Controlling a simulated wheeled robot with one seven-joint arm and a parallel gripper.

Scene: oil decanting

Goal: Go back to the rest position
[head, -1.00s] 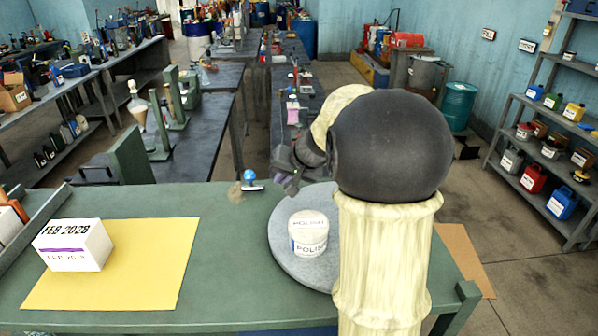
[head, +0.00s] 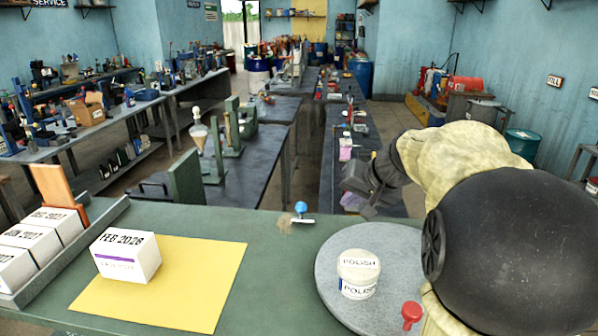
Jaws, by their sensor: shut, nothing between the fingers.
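My gripper (head: 362,190) hangs at the end of my arm, beyond the far edge of the green table (head: 205,223), left of my pale-sleeved forearm. It is small and dark in the head view, shut and holding nothing. My large black joint and pale sleeve fill the lower right and hide part of the table. A white POLISH tub (head: 358,275) stands upright on the round grey plate (head: 330,262), apart from my gripper.
More dated boxes (head: 38,243) stand in a rack at left. A blue-knobbed stamp (head: 301,210) and a red knob (head: 411,313) are on the table. Dark benches (head: 255,160) stand beyond.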

